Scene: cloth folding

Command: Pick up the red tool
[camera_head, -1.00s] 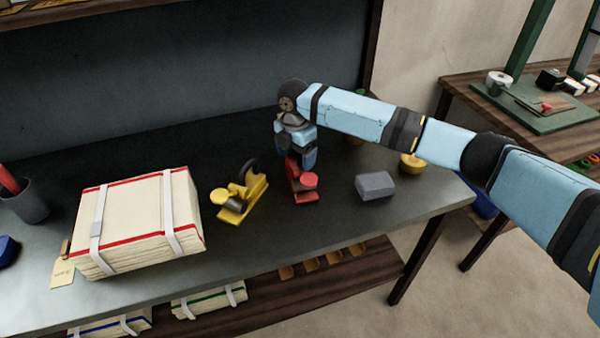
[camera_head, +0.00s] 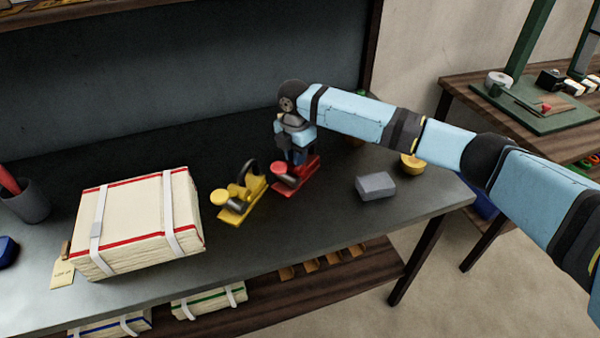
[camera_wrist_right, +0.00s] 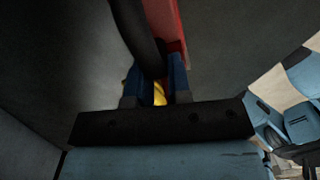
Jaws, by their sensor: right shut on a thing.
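The red tool (camera_head: 296,178) has a red base, a round red knob at its front left and a dark part behind the knob. It is near the middle of the dark grey table, just right of a yellow tool of like shape. My right gripper (camera_head: 298,157) reaches down over its rear end and is shut on it. In the right wrist view, the gripper's blue fingers (camera_wrist_right: 158,85) close around a dark curved handle, with the red base (camera_wrist_right: 168,25) behind it. I cannot tell whether the tool touches the table. My left gripper is not in view.
The yellow tool (camera_head: 240,196) stands close by on the left. A grey block (camera_head: 376,186) lies to the right. A strapped stack of cloth (camera_head: 135,215) and a pen cup (camera_head: 26,203) are at the left. A yellow round object (camera_head: 412,163) is near the right edge.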

